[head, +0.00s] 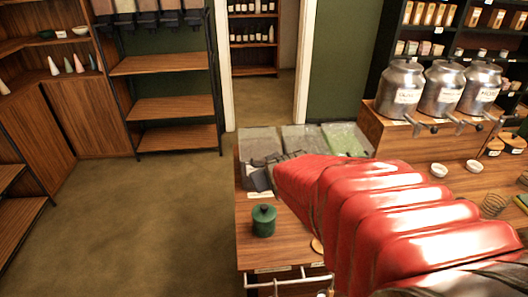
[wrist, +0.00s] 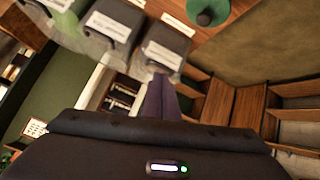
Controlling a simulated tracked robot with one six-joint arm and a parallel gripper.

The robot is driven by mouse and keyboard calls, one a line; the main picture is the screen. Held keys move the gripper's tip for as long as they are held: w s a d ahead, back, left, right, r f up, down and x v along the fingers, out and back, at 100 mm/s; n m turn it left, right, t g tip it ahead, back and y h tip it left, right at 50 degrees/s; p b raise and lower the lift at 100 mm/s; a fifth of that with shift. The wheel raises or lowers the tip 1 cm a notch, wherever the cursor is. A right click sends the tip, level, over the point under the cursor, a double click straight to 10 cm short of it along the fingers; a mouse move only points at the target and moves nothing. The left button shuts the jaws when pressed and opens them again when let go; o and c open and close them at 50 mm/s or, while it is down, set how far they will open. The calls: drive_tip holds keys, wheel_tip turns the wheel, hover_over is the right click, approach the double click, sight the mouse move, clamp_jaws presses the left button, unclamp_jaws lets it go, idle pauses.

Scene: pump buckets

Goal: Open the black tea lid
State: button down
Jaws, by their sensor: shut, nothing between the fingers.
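Three lidded bins stand side by side at the counter's back edge: a left grey one (head: 262,142), a middle one (head: 305,142) and a right one with green contents (head: 346,139). In the wrist view, dark bins with white labels show at the top, one (wrist: 165,45) near the fingers and one (wrist: 115,25) further left. The labels are too small to read, so I cannot tell which is black tea. My gripper (head: 258,174) is shut and empty, over the front of the left bin; its fingers (wrist: 160,97) point toward the bins. Contact is unclear.
A green lidded jar (head: 264,220) stands on the wooden counter in front of the bins; its top shows in the wrist view (wrist: 208,10). Metal urns (head: 402,90) and small white bowls (head: 439,170) are at right. Open floor (head: 150,220) lies left.

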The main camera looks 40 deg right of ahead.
drive_tip(key=s+d+f+t, duration=0.3)
drive_tip(key=d+f, duration=0.2)
drive_tip(key=d, duration=0.2)
drive_tip(key=s+d+f+m+t, duration=0.1)
drive_tip(key=s+d+f+t, duration=0.2)
drive_tip(key=d+f, duration=0.3)
drive_tip(key=shift+d+t+y, duration=0.3)
drive_tip(key=shift+d+t, duration=0.2)
drive_tip(key=shift+d, duration=0.7)
drive_tip(key=shift+w, duration=0.1)
